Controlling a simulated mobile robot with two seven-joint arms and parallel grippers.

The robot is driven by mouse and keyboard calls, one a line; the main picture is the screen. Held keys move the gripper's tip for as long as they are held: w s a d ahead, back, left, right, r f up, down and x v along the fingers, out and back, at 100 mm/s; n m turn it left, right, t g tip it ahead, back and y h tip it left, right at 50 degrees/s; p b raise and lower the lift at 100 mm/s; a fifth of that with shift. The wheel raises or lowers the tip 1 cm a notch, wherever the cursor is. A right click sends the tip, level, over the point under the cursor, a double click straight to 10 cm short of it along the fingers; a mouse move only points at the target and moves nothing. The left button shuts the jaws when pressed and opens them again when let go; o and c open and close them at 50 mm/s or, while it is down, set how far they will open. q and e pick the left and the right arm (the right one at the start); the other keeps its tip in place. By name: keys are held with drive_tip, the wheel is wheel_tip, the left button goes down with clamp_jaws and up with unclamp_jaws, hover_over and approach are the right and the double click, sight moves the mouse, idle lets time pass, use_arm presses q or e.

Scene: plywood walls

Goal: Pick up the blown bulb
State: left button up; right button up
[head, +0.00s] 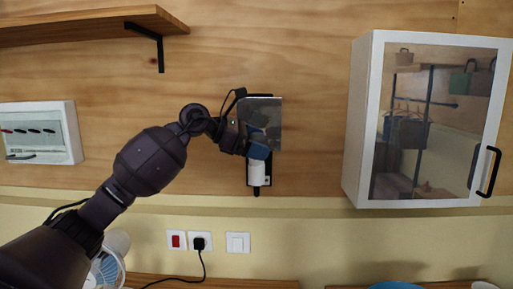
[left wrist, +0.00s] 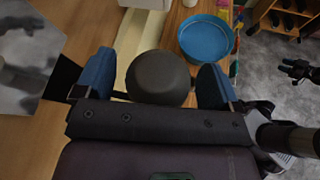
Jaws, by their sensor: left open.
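The blown bulb, a dark grey rounded bulb (left wrist: 160,78), sits between the two blue fingers of my left gripper (left wrist: 157,84) in the left wrist view. The fingers are apart, with a small gap showing on the left side; contact on the right is unclear. In the head view, my left gripper (head: 258,150) is at the wall lamp, just above its white cylindrical holder (head: 258,174). The bulb is hidden there behind the gripper. A dark claw-like part, seemingly my right gripper (left wrist: 298,71), shows small at the right of the left wrist view.
A reflective panel (head: 268,112) is right beside the gripper. A white glass-door cabinet (head: 360,120) hangs to the right, a wooden shelf (head: 80,25) upper left. A fuse box (head: 68,130) is at left. A blue round tray (left wrist: 207,38) stands on the wooden surface below.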

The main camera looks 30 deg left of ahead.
use_arm(q)
drive_tip(key=c, duration=1)
drive_tip(key=shift+r, duration=0.15)
drive_tip(key=shift+c, duration=0.2)
